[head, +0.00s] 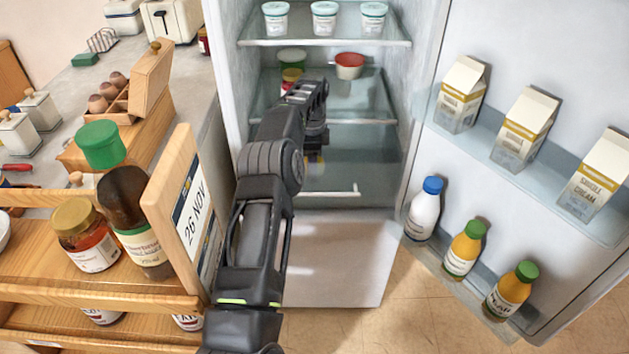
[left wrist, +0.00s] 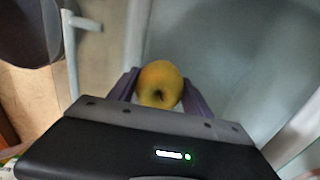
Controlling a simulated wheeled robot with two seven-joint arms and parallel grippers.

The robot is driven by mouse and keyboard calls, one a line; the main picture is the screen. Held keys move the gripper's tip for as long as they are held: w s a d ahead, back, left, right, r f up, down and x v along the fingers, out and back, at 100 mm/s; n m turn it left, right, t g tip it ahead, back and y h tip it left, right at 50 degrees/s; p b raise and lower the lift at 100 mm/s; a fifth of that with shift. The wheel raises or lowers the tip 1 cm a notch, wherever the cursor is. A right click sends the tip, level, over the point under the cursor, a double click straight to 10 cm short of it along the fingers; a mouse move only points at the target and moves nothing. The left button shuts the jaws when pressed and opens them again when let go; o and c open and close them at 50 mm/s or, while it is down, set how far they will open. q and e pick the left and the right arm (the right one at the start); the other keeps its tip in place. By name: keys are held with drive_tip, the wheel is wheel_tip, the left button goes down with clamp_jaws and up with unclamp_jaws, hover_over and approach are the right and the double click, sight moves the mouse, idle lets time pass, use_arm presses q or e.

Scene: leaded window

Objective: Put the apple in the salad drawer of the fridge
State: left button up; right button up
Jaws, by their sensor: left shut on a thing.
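My left gripper (head: 313,150) reaches into the open fridge, its fingers pointing down below the shelf in front of the lower compartment. In the left wrist view the gripper (left wrist: 158,92) is shut on a yellow apple (left wrist: 160,84), which sits between the two purple-grey fingers. In the head view the apple is mostly hidden by the arm. I cannot tell how far the drawer is pulled out. My right gripper is not in view.
A glass shelf (head: 365,105) with tubs and a jar lies above the gripper. The open fridge door (head: 500,185) with cartons and bottles stands at the right. A wooden rack (head: 120,295) with jars and a date board stands left of my arm.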

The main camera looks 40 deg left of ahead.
use_arm(q)
drive_tip(key=shift+f, duration=0.2)
wheel_tip(320, 180, down, 5)
drive_tip(key=shift+r, duration=0.1)
idle(0.4)
drive_tip(key=shift+f, duration=0.2)
drive_tip(key=o, duration=1.1)
drive_tip(key=shift+f, duration=0.1)
drive_tip(key=o, duration=0.5)
